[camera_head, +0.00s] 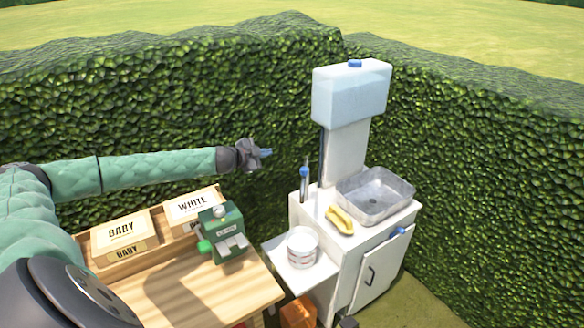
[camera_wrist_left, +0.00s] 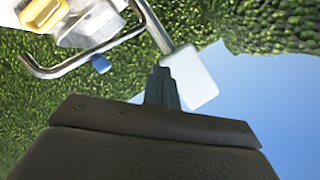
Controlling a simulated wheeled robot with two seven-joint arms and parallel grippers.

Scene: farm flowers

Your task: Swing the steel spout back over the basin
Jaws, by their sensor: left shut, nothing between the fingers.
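The steel basin (camera_head: 376,197) is set in the top of a white cabinet and looks empty. A thin steel tube (camera_head: 306,164) with a blue part stands left of the basin, apart from it; I take it for the spout. In the left wrist view a bent steel tube (camera_wrist_left: 62,70) shows large at the upper left. My left gripper (camera_head: 264,152) is in the air left of the steel tube, in front of the hedge. Its fingers (camera_wrist_left: 163,80) are shut and empty. Contact with the tube cannot be told. My right gripper is out of view.
A yellow object (camera_head: 340,219) lies on the cabinet top (camera_head: 312,213). A water tank (camera_head: 350,94) stands above. A white tub (camera_head: 301,246) sits on a side shelf. A hedge rises behind.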

